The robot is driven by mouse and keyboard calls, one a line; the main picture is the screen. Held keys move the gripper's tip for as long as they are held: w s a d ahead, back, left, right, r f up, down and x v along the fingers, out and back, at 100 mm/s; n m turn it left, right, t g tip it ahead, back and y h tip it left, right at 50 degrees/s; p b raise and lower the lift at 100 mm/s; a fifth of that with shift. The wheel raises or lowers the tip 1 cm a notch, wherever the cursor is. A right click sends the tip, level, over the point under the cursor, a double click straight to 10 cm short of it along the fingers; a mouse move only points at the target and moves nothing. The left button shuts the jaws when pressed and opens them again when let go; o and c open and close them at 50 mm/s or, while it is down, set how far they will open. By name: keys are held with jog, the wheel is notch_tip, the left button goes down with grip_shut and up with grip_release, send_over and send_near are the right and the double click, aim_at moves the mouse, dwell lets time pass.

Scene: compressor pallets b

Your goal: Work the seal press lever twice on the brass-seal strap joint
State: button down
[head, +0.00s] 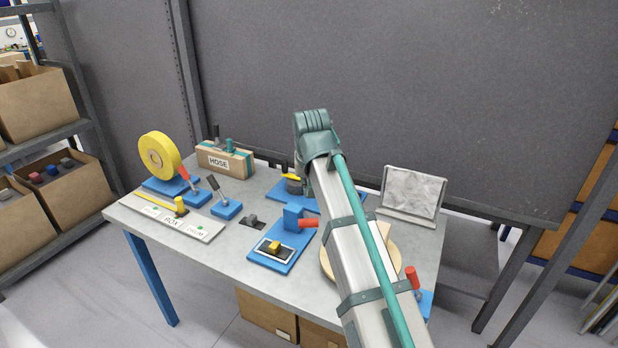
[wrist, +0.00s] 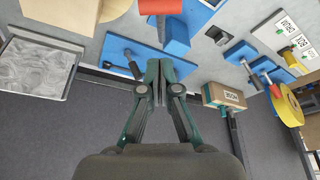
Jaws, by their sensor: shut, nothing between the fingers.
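A blue press-like fixture stands mid-table, with a blue upright block (head: 293,217) and a red lever handle (head: 308,223) pointing right. A small yellow, brass-like block (head: 274,247) sits on a black-and-white plate on its blue base (head: 256,257). I cannot tell whether this block is the brass seal. My gripper (wrist: 159,64) is shut and empty in the wrist view, over a blue plate. The red handle (wrist: 160,6) and blue block (wrist: 177,36) lie just beyond its fingertips, apart in the picture. My arm hides the gripper in the head view.
A yellow strap reel (head: 159,155) with a red lever, a HOSE box (head: 224,160) and a label board (head: 165,222) occupy the table's left. A grey framed panel (head: 411,194) stands back right. Another red lever (head: 412,277) is front right. A round wooden piece (head: 326,264) lies beside my arm.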

aim_at(310, 221)
jog(key=p+x, duration=0.1)
jog(key=x, duration=0.3)
jog(key=shift+f, duration=0.15)
jog(key=shift+s+f+p, duration=0.25)
jog(key=shift+s+f, duration=0.05)
jog(key=shift+f, duration=0.25)
jog(key=shift+s+f+p, duration=0.2)
jog(key=shift+s+f, duration=0.1)
jog(key=shift+f, duration=0.2)
jog(key=shift+s+f, duration=0.25)
jog(key=shift+f, duration=0.5)
jog(key=shift+f, duration=0.1)
